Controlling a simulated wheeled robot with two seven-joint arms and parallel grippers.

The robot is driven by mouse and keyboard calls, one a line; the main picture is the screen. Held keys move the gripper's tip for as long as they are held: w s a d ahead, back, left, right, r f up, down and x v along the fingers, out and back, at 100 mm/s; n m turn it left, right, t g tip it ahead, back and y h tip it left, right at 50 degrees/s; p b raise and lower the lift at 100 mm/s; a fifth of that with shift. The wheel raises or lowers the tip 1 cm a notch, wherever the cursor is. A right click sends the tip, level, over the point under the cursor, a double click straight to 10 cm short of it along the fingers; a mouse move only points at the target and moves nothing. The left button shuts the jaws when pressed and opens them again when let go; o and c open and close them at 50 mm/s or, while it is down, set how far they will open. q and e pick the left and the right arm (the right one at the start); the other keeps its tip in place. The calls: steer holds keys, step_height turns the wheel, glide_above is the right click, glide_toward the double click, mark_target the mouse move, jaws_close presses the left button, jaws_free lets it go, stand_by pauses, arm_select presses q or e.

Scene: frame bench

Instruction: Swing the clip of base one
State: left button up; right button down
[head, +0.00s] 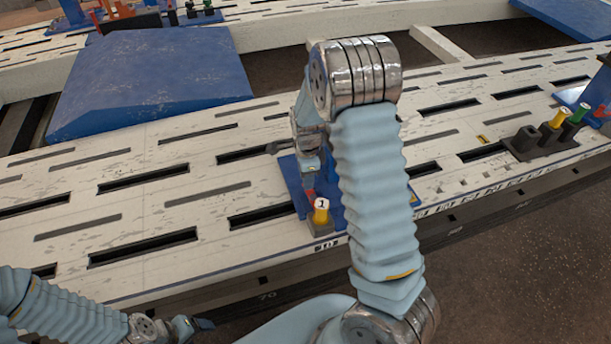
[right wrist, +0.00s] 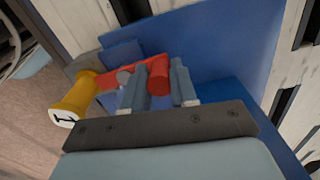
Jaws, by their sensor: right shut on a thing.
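Base one is a blue bracket (head: 290,180) on the pale bench, largely hidden behind my right arm. A yellow peg marked 1 (head: 321,210) stands at its front in a dark holder. The peg also shows in the right wrist view (right wrist: 72,100). The red clip (right wrist: 158,75) reaches across from near the peg; only a little red shows in the head view. My right gripper (right wrist: 160,84) is shut on the clip's red end, one finger on each side. My left gripper (head: 195,325) is low at the left, away from the base; its jaw opening is unclear.
A dark holder (head: 525,143) with yellow and green pegs stands at the right by another blue bracket. A large blue plate (head: 160,80) lies at the back left. More pegs (head: 190,10) stand at the far back. The slotted bench (head: 130,225) is clear left of base one.

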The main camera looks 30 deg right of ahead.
stand_by(0.3)
steer(key=c, duration=1)
jaws_free()
step_height(320, 180, up, 14)
steer(key=shift+f+p, duration=0.1)
steer(key=shift+p, duration=0.45)
